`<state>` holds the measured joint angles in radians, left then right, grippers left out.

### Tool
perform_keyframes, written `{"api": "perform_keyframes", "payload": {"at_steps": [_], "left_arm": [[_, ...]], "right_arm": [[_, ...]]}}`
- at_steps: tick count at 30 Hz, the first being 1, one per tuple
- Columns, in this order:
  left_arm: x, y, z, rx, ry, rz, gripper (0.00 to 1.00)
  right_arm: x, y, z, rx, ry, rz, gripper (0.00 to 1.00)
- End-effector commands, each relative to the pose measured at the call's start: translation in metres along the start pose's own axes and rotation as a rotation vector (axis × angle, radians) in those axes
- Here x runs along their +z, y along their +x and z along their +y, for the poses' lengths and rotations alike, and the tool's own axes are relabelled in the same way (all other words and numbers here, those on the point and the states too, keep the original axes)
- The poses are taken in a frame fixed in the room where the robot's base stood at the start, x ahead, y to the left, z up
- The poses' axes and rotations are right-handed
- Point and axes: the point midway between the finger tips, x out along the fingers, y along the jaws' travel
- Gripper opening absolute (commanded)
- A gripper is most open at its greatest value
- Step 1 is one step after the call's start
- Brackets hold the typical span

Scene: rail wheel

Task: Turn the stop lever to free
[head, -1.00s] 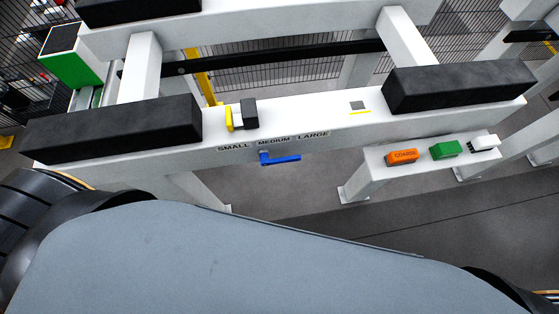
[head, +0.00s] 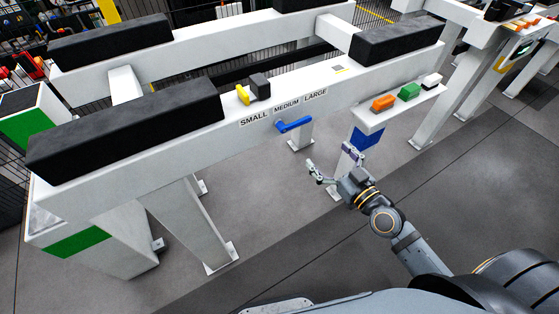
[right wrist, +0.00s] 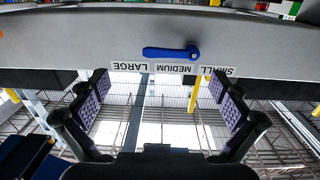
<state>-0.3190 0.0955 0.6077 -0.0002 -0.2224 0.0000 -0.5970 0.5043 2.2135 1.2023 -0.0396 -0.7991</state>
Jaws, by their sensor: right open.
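A blue lever (head: 294,125) sits on the front face of the white beam, just below the labels SMALL, MEDIUM and LARGE. Its pivot is at its left end and its arm points right, about level with the beam. In the right wrist view the blue lever (right wrist: 168,53) appears upside down, above the fingers. A yellow upright piece (head: 243,95) stands on the beam top beside a black block. I see no FREE label. My right gripper (head: 332,162) is open and empty, below and to the right of the blue lever, apart from it. My left gripper is out of view.
Black pads (head: 130,128) lie on the white beam (head: 185,150). The floor below the beam has white legs and open space.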

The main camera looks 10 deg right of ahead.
Motion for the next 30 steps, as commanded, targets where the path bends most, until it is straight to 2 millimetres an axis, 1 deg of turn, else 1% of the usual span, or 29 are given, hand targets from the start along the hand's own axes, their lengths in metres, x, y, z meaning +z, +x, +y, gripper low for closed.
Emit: {"api": "perform_keyframes", "payload": {"at_steps": [1, 3, 8, 11, 14, 21, 24, 27, 30], "left_arm": [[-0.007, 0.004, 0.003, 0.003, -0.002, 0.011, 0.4], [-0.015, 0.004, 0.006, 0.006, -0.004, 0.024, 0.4], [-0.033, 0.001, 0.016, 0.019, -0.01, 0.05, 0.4], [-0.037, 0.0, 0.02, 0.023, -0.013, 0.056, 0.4], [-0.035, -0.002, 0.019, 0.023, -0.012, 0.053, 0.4], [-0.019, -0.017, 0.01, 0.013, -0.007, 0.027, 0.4], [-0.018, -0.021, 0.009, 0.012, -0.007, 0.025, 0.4], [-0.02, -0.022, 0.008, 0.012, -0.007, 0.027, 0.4], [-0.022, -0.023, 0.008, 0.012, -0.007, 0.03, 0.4]], "right_arm": [[-0.01, -0.001, -0.007, -0.016, 0.002, 0.023, 1.0], [-0.02, -0.002, -0.012, -0.026, 0.005, 0.041, 1.0], [-0.024, 0.0, -0.012, -0.026, 0.006, 0.046, 1.0], [-0.025, 0.008, -0.011, -0.022, 0.008, 0.049, 1.0], [-0.027, 0.023, -0.012, -0.021, 0.011, 0.051, 1.0], [-0.031, 0.073, -0.013, -0.023, 0.012, 0.049, 1.0], [-0.03, 0.089, -0.014, -0.024, 0.01, 0.047, 1.0], [-0.029, 0.099, -0.014, -0.025, 0.008, 0.046, 1.0], [-0.028, 0.103, -0.015, -0.027, 0.008, 0.044, 1.0]]}}
